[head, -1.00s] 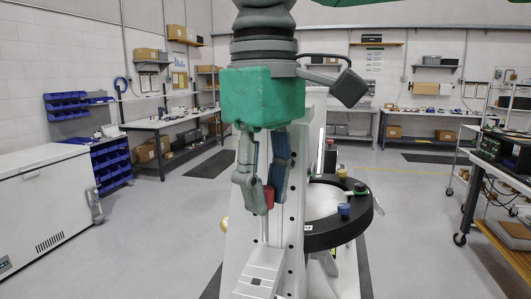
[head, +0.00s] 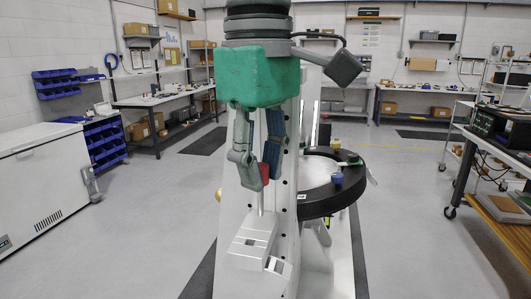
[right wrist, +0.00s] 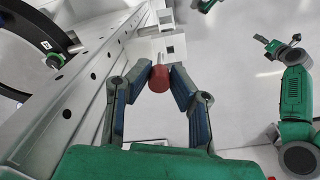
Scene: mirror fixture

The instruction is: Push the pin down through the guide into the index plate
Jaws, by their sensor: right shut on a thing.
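The pin has a red cap (head: 264,174) and a thin pale shaft (head: 261,201). It stands about upright, its lower end at the top of the light grey guide block (head: 249,240). I cannot tell how deep the tip is. My right gripper (head: 256,176) is above the block, its fingers closed on the red cap. In the right wrist view the cap (right wrist: 158,79) sits between the fingertips, with the guide block (right wrist: 160,45) beyond. I cannot make out the index plate for certain. My left gripper (right wrist: 278,46) shows small at the right of that view; its finger state is unclear.
A tall grey upright with holes (head: 286,215) stands close beside my right gripper. Right of it is a black mirror ring (head: 322,205) with a blue knob (head: 337,178). A white chest (head: 45,185) is at left. Open floor lies between the benches.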

